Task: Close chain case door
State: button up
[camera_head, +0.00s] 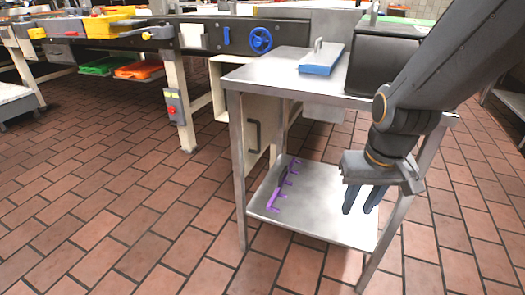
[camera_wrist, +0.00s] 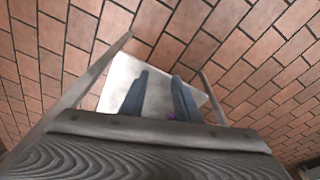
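A cream panel with a dark handle (camera_head: 254,137), which looks like the chain case door (camera_head: 218,92), stands below the machine, behind the steel table. The table and its leg hide part of it, and it looks swung out from the machine. My gripper (camera_head: 358,211) points down at the right of the table, in front of its lower shelf and well right of the door. In the wrist view its two fingers (camera_wrist: 160,76) are apart with nothing between them. The handle does not show in the wrist view.
The steel table (camera_head: 262,79) has a blue-based tool (camera_head: 321,68) and a dark box (camera_head: 382,65) on top. A purple rack (camera_head: 283,186) lies on its lower shelf (camera_head: 325,213). A control box (camera_head: 173,107) hangs on the machine leg. Tiled floor at left is clear.

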jog(key=w+a+f+n+t+b, duration=0.1)
jog(key=w+f+t+b, duration=0.25)
jog(key=w+f, duration=0.4)
jog(key=w+a+f+n+t+b, duration=0.15)
jog(key=w+f+b, duration=0.3)
jog(key=w, duration=0.55)
jog(key=w+a+r+n+t+y+b, duration=0.1)
jog(key=w+a+r+n+t+y, duration=0.1)
jog(key=w+a, duration=0.5)
jog(key=w+a+r+n+t+y+b, duration=0.2)
jog(key=w+a+r+t+y, duration=0.3)
jog(key=a, duration=0.8)
notch_tip(320, 180, up, 2)
jog(key=w+y, duration=0.2)
jog(key=y, duration=0.1)
jog(key=shift+w+a+n+y, duration=0.3)
jog(key=shift+w+n+y, duration=0.05)
jog(key=shift+w+y, duration=0.05)
grip_shut()
